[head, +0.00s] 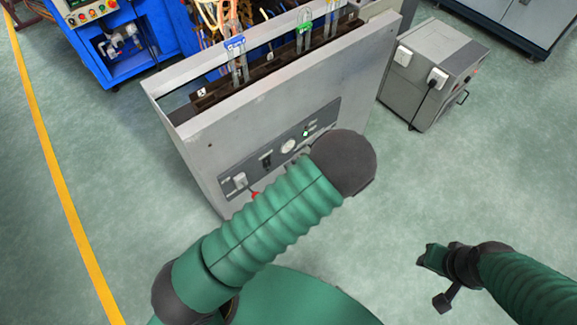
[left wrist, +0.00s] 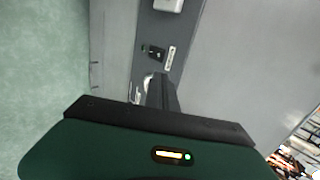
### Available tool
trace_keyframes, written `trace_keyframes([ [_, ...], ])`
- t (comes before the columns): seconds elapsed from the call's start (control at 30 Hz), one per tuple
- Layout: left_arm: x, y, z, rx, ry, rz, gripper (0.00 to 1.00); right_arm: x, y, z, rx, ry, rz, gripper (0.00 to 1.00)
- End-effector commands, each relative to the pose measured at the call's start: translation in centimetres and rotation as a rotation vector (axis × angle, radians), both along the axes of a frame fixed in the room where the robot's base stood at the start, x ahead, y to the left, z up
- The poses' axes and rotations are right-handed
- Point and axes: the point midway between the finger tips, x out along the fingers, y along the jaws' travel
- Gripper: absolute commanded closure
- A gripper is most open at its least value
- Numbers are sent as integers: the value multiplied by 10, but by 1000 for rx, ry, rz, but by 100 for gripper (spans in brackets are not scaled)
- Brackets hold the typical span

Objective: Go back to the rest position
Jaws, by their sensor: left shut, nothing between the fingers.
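My left arm (head: 265,225) reaches up from the bottom left of the head view in front of the grey cabinet. Its dark rounded end (head: 345,162) covers part of the cabinet's front and hides the left fingers there. In the left wrist view my left gripper (left wrist: 161,92) shows as narrow dark fingers, shut and empty, in front of the control panel (left wrist: 172,55). I cannot tell the gap to the panel. My right gripper (head: 438,275) is at the lower right, over bare floor and apart from the cabinet; its finger opening is unclear.
The grey cabinet (head: 270,90) holds upright glass tubes with blue (head: 234,42) and green (head: 304,27) tags. A grey box unit (head: 430,75) stands right, a blue machine (head: 120,40) upper left. Floor at right is clear.

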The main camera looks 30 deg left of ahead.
Motion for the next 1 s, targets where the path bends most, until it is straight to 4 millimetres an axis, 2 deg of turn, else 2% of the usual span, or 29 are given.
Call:
trace_keyframes([
  [0.23,-2,3,1,-8,3,7,100,0,0,0,0,0,0,64],
  [0.3,-11,5,7,-43,21,42,100,0,0,0,0,0,0,64],
  [0.37,-28,8,18,-109,54,99,100,0,0,0,0,0,0,64],
  [0.5,-84,-2,54,-379,128,238,100,0,0,0,0,0,0,64],
  [0.6,-112,-17,78,-557,125,278,100,0,0,0,0,0,0,64],
  [0.8,-139,-38,120,-794,29,284,100,0,0,0,0,0,0,64],
  [0.93,-150,-44,143,-891,-70,270,100,0,0,0,0,0,0,64],
  [0.97,-149,-45,166,-887,-60,267,100,0,0,25,0,2,0,64],
  [1.0,-148,-45,180,-884,-54,266,100,0,0,40,0,1,0,64],
])
